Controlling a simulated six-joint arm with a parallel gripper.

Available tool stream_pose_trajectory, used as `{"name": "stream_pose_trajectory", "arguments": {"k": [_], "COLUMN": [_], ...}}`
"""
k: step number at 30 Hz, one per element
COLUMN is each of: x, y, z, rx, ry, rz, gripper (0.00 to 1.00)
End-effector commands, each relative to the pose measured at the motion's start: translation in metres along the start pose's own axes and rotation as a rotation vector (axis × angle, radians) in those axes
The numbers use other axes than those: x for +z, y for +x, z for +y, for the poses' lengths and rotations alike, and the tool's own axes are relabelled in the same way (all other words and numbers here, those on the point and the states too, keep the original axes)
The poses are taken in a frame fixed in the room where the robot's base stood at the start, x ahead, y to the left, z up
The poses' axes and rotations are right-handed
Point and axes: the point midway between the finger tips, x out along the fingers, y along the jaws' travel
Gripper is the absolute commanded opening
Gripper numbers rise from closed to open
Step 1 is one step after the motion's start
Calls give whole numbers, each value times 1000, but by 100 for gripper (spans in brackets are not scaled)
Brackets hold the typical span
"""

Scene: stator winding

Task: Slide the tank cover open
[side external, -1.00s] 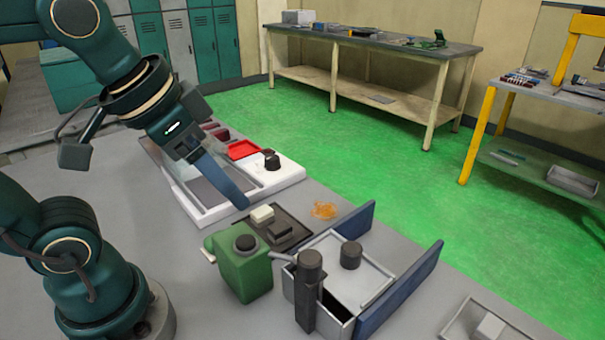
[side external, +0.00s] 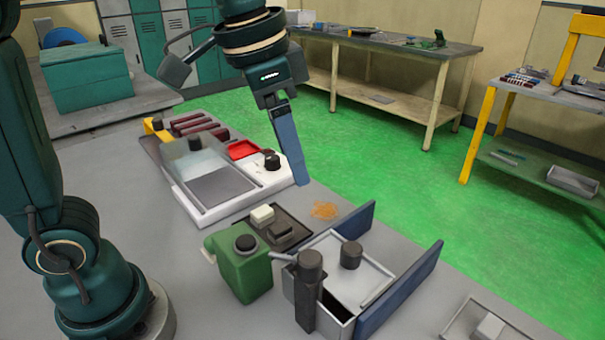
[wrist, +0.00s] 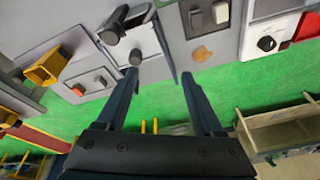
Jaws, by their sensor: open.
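The box that looks like the tank (side external: 340,325) stands at the front middle of the side view, between two blue side plates. Its pale flat cover (side external: 375,282) carries a black knob (side external: 350,255). A dark gap shows at the box's near end. The knob also shows in the wrist view (wrist: 136,57), close to the left fingertip in the picture. My gripper (side external: 301,183) is above and behind the tank, pointing down and apart from it. In the wrist view the fingers of my gripper (wrist: 159,76) are spread with nothing between them.
A dark upright cylinder (side external: 310,268) stands at the tank's near end, with a green container (side external: 240,270) to its left. A black tray (side external: 285,218) with blocks and an orange coil (side external: 325,210) lie behind. A white station (side external: 265,170) stands farther back. A small tray (side external: 490,325) lies right.

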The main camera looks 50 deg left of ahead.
Motion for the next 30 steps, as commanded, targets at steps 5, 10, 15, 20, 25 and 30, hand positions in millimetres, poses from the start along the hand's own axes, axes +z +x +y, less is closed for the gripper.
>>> {"name": "stream_pose_trajectory", "arguments": {"k": [5,10,15,20,25,30], "x": [-36,-54,-56,-51,-46,-41], "y": [30,65,94,107,122,141], "z": [14,32,45,52,53,54], "rx": [45,77,96,104,104,104], "ry": [116,194,231,246,245,244], "rz": [-94,-170,-228,-258,-259,-257], "gripper": [69,69,69,69,69,69]}}
